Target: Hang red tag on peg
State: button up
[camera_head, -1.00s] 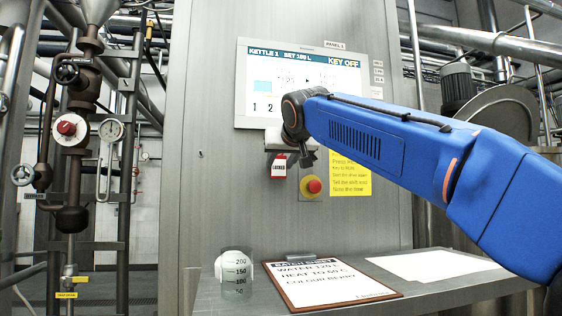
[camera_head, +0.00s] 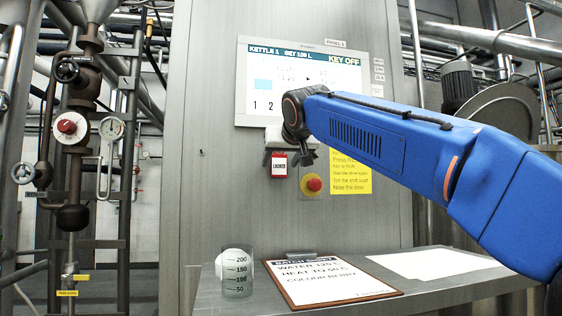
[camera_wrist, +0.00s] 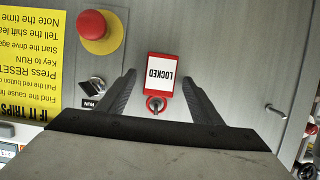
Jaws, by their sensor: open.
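The red tag (camera_head: 279,170) has a white face reading LOCKED and hangs on the grey panel just below the screen. In the wrist view the tag (camera_wrist: 161,77) appears upside down, with a round metal peg (camera_wrist: 156,103) at its hole end. The tag looks hung on this peg. My gripper (camera_wrist: 160,74) is open, with one finger on each side of the tag and visible gaps between. In the head view my gripper (camera_head: 292,155) is at the panel by the tag, partly hidden by the wrist.
A red stop button (camera_head: 313,184) and a yellow notice (camera_head: 350,171) are right of the tag. A key switch (camera_wrist: 92,85) labelled RUN is close to one finger. Below, a shelf holds a beaker (camera_head: 237,274) and a clipboard (camera_head: 330,283). A bar handle (camera_wrist: 275,110) stands off the panel.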

jog(key=v, duration=1.7)
jog(key=shift+s, duration=0.15)
